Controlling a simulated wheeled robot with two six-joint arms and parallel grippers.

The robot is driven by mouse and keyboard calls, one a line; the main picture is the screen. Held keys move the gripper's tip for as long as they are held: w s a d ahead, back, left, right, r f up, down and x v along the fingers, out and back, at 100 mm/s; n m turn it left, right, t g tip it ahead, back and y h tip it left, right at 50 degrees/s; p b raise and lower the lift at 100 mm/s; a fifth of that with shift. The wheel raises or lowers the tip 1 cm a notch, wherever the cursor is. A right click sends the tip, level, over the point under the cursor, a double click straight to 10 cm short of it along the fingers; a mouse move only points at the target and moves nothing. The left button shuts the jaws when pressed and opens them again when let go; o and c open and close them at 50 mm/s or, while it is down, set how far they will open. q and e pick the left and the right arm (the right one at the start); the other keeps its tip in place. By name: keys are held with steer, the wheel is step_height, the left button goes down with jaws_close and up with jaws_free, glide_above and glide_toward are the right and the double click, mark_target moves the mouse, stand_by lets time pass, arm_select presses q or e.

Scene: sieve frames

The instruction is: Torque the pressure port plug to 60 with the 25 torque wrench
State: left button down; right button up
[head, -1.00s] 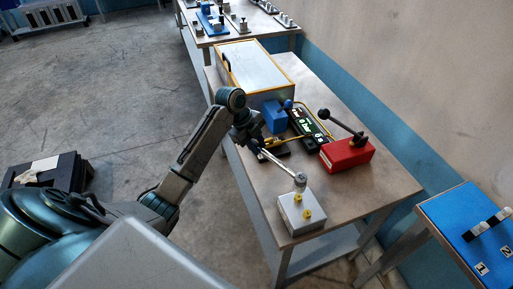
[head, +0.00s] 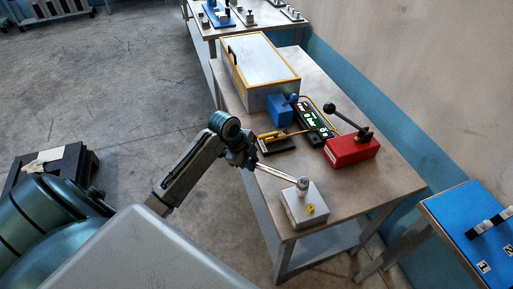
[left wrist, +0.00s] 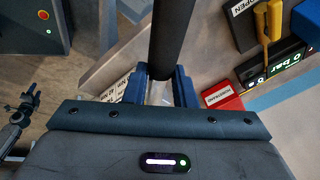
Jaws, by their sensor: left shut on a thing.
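My left gripper (head: 246,158) is shut on the dark handle of a torque wrench (head: 278,174). The left wrist view shows the black handle (left wrist: 168,40) between its blue jaws (left wrist: 160,88). The wrench's bright shaft runs right to its round head (head: 302,184), over the back part of a grey block (head: 303,210). I cannot read which plug is the pressure port.
Behind are a black gauge panel (head: 312,125) reading 0 bar, a blue block (head: 281,111), and a red box (head: 351,149) with a black lever. A yellow-edged case (head: 262,70) stands farther back. A blue-topped table (head: 462,235) is at right.

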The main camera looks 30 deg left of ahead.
arm_select(q)
steer(key=s+d+n+y+p, duration=0.1)
steer(key=s+d+n+p, duration=0.1)
steer(key=s+n+p, duration=0.1)
steer(key=shift+s+n+t+p, duration=0.4)
steer(key=shift+s+p, duration=0.35)
steer(key=shift+s, duration=0.55)
steer(key=shift+w+r, duration=0.1)
steer(key=shift+r, duration=0.05)
steer(key=shift+w+g+p, duration=0.2)
steer(key=shift+g+p, duration=0.2)
steer(key=shift+p, duration=0.05)
steer(key=shift+w+a+g+h, duration=0.15)
steer(key=shift+w+g+h, duration=0.25)
steer(key=shift+g, duration=0.1)
steer(key=shift+s+f, duration=0.15)
steer(key=shift+f, duration=0.75)
stand_by(0.6)
